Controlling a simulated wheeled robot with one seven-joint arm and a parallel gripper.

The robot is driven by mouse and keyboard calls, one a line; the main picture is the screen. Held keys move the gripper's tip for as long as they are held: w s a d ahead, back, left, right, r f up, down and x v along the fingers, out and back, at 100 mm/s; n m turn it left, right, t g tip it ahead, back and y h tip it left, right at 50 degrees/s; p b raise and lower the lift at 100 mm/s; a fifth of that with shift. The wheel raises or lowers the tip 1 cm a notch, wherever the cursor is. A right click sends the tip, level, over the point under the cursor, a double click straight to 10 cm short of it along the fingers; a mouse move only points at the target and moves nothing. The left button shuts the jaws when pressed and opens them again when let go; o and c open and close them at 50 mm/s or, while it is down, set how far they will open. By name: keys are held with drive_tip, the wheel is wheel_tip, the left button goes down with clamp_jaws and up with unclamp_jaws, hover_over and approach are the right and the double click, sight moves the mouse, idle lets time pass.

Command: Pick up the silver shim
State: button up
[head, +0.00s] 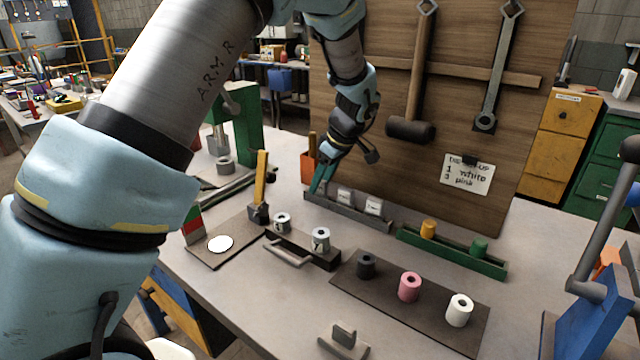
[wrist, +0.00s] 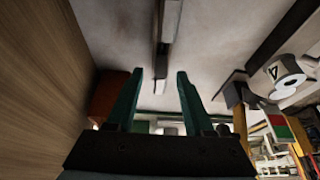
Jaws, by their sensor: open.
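I cannot clearly make out the silver shim in either view. My gripper (head: 318,186) has green fingers and points down at the left end of the grey rail (head: 322,204), in front of the wooden board. Its fingers hide part of that end in the head view. Two pale labelled pieces (head: 344,196) (head: 374,207) sit along the rail. In the wrist view my gripper (wrist: 160,74) is open, with nothing visibly held. A narrow grey bar (wrist: 171,22) runs down between the fingertips there; I cannot tell if a shim lies on it.
The wooden board (head: 385,150) stands close behind my gripper. A green tray (head: 450,255) holds yellow and green cylinders. A dark mat (head: 425,318) carries black, pink and white rolls. A dark handled tray (head: 318,258) holds labelled rolls.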

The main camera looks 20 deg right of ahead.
drive_tip(key=shift+w+a+f, duration=0.1)
drive_tip(key=shift+w+f, duration=0.05)
drive_tip(key=shift+f, duration=0.45)
clamp_jaws()
